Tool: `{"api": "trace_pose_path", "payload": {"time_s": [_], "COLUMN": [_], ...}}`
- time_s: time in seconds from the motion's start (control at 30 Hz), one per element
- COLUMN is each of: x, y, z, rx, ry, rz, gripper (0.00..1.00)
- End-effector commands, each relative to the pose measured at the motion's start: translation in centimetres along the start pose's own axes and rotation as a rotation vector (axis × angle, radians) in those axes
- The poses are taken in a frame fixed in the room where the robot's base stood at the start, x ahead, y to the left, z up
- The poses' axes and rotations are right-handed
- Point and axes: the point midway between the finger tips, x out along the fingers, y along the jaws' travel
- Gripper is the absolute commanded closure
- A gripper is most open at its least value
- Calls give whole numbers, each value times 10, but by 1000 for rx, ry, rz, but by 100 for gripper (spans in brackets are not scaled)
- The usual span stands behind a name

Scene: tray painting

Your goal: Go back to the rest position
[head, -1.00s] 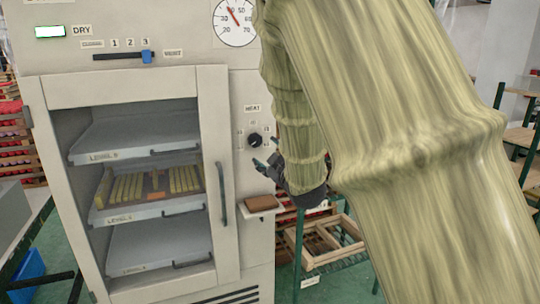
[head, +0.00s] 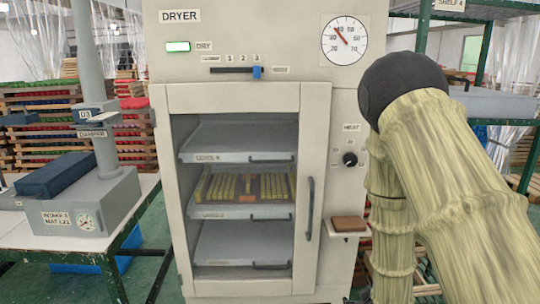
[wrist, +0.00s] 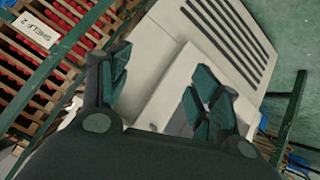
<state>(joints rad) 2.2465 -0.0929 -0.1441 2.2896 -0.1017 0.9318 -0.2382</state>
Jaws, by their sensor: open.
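My gripper (wrist: 160,95) shows in the wrist view with its two dark green fingers spread apart and nothing between them. It faces a pale cabinet side with dark vent slots. In the head view my arm, in a pale yellow-green sleeve, hangs bent at the right, and the gripper itself is almost wholly hidden at the bottom edge. The dryer (head: 245,90) stands in the middle of the head view with its framed door closed. The heat knob (head: 350,159) is on its right panel, left of my arm.
A tray with yellow pieces (head: 245,187) lies on the middle dryer shelf. A brown block (head: 349,224) sits on a small ledge by the dryer. A table with a grey intake unit (head: 85,205) stands at the left. Green-framed shelving (head: 483,50) is at the right.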

Motion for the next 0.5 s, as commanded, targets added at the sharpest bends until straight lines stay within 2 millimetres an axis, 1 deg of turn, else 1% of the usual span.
{"api": "trace_pose_path", "payload": {"time_s": [0.03, 0.07, 0.1, 0.17, 0.2, 0.27, 0.3, 0.37, 0.4, 0.47, 0.5], "x": [-2, -4, -7, -13, -18, -27, -34, -46, -55, -70, -81], "y": [-14, -22, -33, -48, -58, -74, -84, -99, -109, -124, -133], "z": [27, 42, 62, 92, 111, 140, 158, 185, 203, 229, 245], "rx": [27, 44, 67, 100, 123, 154, 175, 207, 229, 258, 279], "ry": [-56, -87, -130, -193, -236, -299, -344, -407, -452, -517, -562], "rz": [-24, -36, -51, -71, -86, -106, -118, -134, -145, -160, -169], "gripper": [37, 37, 37, 37, 37, 37, 37, 37, 37, 37, 37]}}
